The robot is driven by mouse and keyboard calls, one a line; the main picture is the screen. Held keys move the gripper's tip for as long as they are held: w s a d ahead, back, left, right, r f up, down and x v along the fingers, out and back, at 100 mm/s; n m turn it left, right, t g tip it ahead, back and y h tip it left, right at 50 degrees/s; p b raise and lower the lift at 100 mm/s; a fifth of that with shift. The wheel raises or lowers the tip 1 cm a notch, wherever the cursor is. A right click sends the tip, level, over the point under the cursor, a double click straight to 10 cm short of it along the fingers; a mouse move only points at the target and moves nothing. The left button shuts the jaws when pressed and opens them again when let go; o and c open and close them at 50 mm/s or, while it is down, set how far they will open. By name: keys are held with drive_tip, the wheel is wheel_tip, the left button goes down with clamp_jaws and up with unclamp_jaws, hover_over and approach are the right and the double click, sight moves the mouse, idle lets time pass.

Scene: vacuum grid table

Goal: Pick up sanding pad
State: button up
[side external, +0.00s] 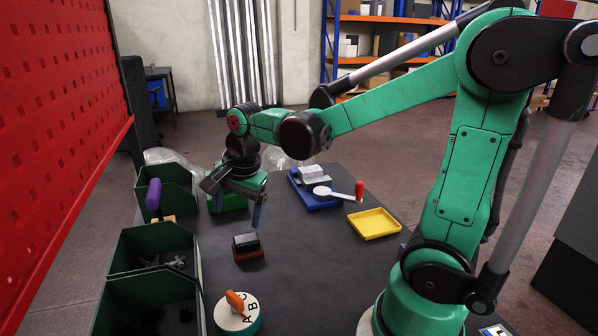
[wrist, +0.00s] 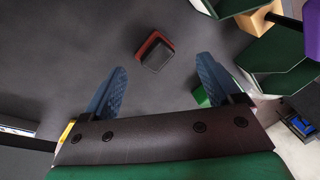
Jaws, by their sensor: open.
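The sanding pad (side external: 248,246) appears to be the small block with a dark grey top and a red base, lying on the dark table. In the wrist view the pad (wrist: 158,55) lies beyond the fingertips, close to the middle between them and turned at an angle. My gripper (side external: 236,206) is above and slightly behind the pad in the side view. Its two blue fingers are apart, and nothing is between them; they also show in the wrist view (wrist: 161,66). The fingers do not touch the pad.
Dark green bins (side external: 150,245) line the left side, one with a purple-handled tool (side external: 153,194). A round lettered dial (side external: 237,313) stands in front. A blue tray (side external: 318,203), a red-handled tool (side external: 338,194) and a yellow tray (side external: 374,224) are to the right. Table around the pad is clear.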

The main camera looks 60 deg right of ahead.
sight(246, 238)
drive_tip(key=d+f+m, duration=0.1)
drive_tip(key=m, duration=0.2)
drive_tip(key=w+d+f+m+g, duration=0.1)
drive_tip(key=m, duration=0.1)
drive_tip(key=w+d+f+m+g, duration=0.1)
drive_tip(key=f+m, duration=0.1)
drive_tip(key=m, duration=0.1)
drive_tip(key=shift+d+m, duration=0.2)
drive_tip(key=shift+m, duration=0.1)
drive_tip(key=shift+w+d+f+m+g, duration=0.1)
drive_tip(key=shift+d+f+m+g, duration=0.15)
drive_tip(key=shift+m, duration=0.2)
drive_tip(key=shift+d+f+m+g, duration=0.15)
drive_tip(key=shift+f+m, duration=0.15)
drive_tip(key=shift+m, duration=0.15)
drive_tip(key=shift+a+f, duration=0.1)
drive_tip(key=shift+f, duration=2.65)
clamp_jaws()
drive_tip(key=shift+r, duration=0.1)
